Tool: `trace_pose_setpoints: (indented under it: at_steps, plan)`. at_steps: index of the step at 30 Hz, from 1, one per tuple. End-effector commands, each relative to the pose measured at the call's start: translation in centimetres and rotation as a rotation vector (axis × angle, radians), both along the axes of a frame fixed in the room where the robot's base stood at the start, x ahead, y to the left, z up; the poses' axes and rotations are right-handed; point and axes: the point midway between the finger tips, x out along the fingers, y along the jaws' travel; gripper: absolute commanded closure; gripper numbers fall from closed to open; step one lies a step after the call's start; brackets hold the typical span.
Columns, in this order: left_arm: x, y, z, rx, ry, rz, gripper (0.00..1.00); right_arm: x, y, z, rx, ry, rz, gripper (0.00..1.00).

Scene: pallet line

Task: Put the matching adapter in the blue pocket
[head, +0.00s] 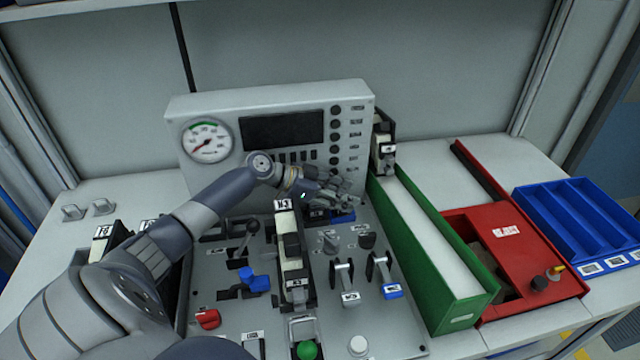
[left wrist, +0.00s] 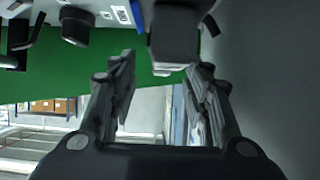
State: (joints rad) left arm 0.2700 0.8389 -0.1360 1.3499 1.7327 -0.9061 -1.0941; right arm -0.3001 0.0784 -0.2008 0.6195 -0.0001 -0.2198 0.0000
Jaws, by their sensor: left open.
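My left gripper (head: 340,197) is open above the back middle of the grey control panel, and its fingers hold nothing. Below it is a small blue part (head: 330,215), partly hidden by the fingers; I cannot tell whether it is the blue pocket. A labelled black-and-white block (head: 291,245) stands in the panel's middle, just left of the gripper. A similar block (head: 384,148) stands at the far end of the green tray (head: 460,285). In the left wrist view, a dark block (left wrist: 180,35) lies just beyond the open fingertips (left wrist: 160,75). Which block is the matching adapter is unclear. My right gripper is not visible.
A gauge box (head: 275,135) stands behind the panel. Levers and a blue-handled switch (head: 255,282) rise from the panel. A red tray (head: 540,265) and a blue compartment bin (head: 590,215) stand at the right. More labelled blocks (head: 103,240) stand at the left, partly behind my arm.

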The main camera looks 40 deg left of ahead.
Motion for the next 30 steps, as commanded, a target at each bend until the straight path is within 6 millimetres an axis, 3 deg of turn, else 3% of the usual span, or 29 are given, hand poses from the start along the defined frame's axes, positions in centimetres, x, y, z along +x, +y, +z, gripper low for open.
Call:
trace_pose_setpoints:
  at_steps: [2,6,16,30]
  plan:
    - [0.0,0.1,1.4,0.001,-0.001,0.0,0.56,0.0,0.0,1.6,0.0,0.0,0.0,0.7]
    - [-2.3,2.1,1.8,0.007,0.0,0.002,0.56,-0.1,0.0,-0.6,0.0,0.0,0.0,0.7]
    - [-6.6,5.6,5.2,0.002,0.0,0.001,0.56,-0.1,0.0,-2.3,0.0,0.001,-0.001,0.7]
    - [-8.0,6.8,6.6,0.0,-0.002,0.0,0.56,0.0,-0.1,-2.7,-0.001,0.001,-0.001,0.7]
